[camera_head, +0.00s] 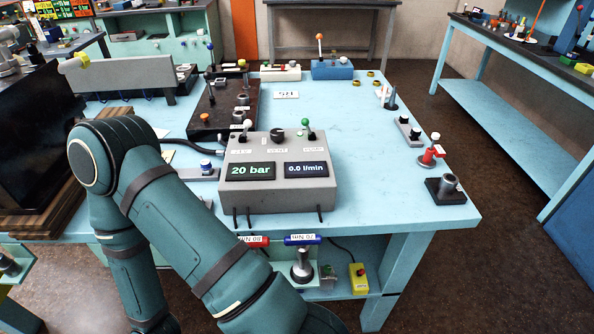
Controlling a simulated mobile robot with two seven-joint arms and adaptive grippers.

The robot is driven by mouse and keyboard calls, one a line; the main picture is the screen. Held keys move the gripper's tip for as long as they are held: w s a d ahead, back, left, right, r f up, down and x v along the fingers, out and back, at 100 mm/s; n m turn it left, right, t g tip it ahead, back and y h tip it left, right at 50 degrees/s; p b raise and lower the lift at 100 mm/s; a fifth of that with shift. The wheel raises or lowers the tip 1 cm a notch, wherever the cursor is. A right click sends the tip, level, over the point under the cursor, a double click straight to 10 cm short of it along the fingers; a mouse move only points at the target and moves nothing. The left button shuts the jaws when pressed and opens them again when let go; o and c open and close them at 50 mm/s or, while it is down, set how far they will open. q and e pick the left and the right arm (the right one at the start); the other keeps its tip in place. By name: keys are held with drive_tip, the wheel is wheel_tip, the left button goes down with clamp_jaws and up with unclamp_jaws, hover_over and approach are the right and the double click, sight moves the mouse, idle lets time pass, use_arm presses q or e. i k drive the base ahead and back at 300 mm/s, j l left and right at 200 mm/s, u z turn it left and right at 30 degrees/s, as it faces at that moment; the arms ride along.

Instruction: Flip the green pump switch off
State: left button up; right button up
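A grey control box (278,201) sits on the light blue table near its front edge. The green-tipped switch (305,123) stands up from the right part of the box's top. Its small size leaves its exact tilt unclear. A white-tipped lever (246,125) stands at the left of the top, with a black knob (278,135) between them. The left display (250,170) reads 20 bar and the right display (306,169) reads 0.0 l/min. Neither of my grippers is in view. Only one teal arm of mine shows, bent at the left in front of the table.
A black plate with fittings (222,105) lies behind the box, and a blue unit with an orange-tipped lever (331,68) stands at the back. A dark block with a cylinder (446,189) and a red fitting (429,157) are at the right. The table right of the box is mostly clear.

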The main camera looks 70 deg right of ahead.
sight(306, 121)
drive_tip(key=k+z, duration=0.2)
drive_tip(key=z, duration=0.15)
drive_tip(key=k+l+z, duration=0.1)
drive_tip(key=z, duration=0.3)
drive_tip(key=k+j+z, duration=0.1)
drive_tip(key=z, duration=1.4)
